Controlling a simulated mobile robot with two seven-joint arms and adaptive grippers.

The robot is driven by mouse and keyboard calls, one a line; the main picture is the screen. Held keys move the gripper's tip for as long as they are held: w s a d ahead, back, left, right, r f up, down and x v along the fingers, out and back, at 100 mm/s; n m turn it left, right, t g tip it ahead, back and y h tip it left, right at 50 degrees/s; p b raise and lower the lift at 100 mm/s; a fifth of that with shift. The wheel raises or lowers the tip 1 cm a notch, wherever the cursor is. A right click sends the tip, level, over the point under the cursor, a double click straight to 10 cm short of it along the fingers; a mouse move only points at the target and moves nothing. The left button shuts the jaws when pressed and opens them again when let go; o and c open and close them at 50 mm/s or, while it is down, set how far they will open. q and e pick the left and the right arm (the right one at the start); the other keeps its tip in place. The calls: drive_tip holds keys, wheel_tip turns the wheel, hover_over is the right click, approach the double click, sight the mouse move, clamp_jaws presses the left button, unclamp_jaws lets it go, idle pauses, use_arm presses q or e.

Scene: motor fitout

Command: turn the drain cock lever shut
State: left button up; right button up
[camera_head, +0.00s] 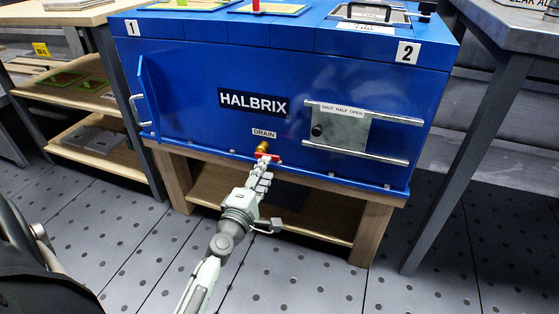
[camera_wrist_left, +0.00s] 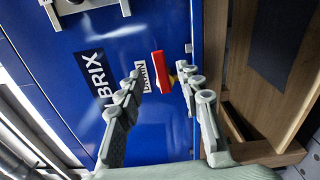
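The drain cock is a brass fitting (camera_head: 263,147) under the DRAIN label on the front of the blue HALBRIX housing. Its red lever (camera_head: 270,156) lies roughly crosswise in the head view. The lever also shows in the left wrist view (camera_wrist_left: 162,72). My left gripper (camera_head: 264,166) is at the cock, reaching from below and in front. In the left wrist view its two fingers are apart, one on each side of the lever, with gaps visible. The gripper partly hides the cock in the head view. I do not see my right gripper.
The blue housing (camera_head: 190,90) stands on a wooden stand (camera_head: 376,228). A metal slide plate (camera_head: 340,131) between two rails is right of the cock. A handle (camera_head: 138,110) is at the left. Shelving (camera_head: 110,148) and a grey table (camera_head: 510,28) flank it. The floor in front is clear.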

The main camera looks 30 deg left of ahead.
sight(273, 160)
use_arm(q)
drive_tip(key=x, duration=0.6)
drive_tip(key=shift+w, duration=0.2)
clamp_jaws()
drive_tip(key=shift+f, duration=0.1)
